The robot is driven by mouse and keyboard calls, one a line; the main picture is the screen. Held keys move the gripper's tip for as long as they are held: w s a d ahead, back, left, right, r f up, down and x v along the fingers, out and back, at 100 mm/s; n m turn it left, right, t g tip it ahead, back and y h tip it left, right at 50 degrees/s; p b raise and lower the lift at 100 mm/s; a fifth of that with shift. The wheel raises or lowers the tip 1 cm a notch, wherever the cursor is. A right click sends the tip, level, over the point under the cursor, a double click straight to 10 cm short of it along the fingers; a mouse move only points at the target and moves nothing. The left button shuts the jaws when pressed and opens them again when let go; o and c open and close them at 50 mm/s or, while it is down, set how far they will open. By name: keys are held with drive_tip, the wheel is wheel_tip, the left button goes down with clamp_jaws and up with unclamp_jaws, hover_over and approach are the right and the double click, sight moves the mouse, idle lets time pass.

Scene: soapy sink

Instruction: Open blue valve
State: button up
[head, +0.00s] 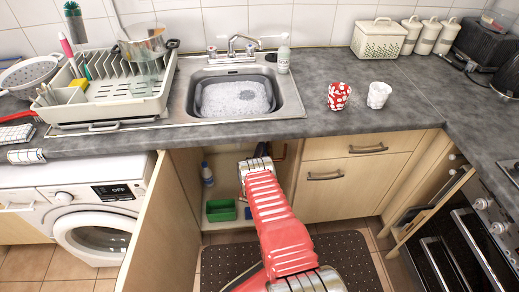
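My red arm reaches forward into the open cupboard (218,160) under the sink. Its far end goes in below the counter edge, and my gripper is hidden there. I cannot make out a blue valve inside the cupboard; the arm covers part of the opening. On the sink, the tap (240,42) has a small handle (211,51) on its left and another handle (251,48) on its right. Their colour marks are too small to tell. The basin (238,95) below holds soapy water.
The open cupboard door (152,232) stands left of my arm. A bottle (207,174) and a green box (221,210) are inside the cupboard. Drawers (345,175) are at right. Two cups (338,95) (378,94) and a dish rack (110,110) stand on the counter.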

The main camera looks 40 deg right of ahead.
drive_tip(key=v, duration=1.4)
drive_tip(key=shift+d+f, duration=0.1)
idle(0.3)
